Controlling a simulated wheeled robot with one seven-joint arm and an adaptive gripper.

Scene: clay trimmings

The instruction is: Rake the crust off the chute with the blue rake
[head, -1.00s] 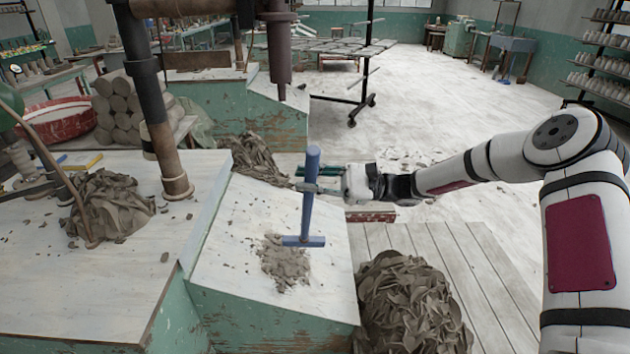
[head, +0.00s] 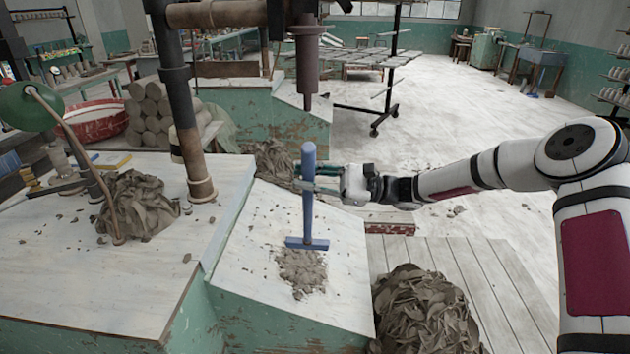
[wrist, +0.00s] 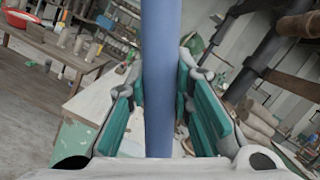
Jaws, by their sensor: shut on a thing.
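The blue rake (head: 309,205) stands nearly upright over the sloped white chute (head: 257,222), its wide head at the bottom. My gripper (head: 312,184) is shut on the upper part of its handle. In the wrist view the blue handle (wrist: 158,85) runs between the teal finger pads. The grey-brown crust (head: 302,270) is a crumbly patch on the chute, just below the rake head in the picture. The head is at the patch's upper edge; I cannot tell whether it touches the chute.
A heap of clay trimmings (head: 425,310) lies on the planks right of the chute. Another pile (head: 138,205) sits on the bench at left.

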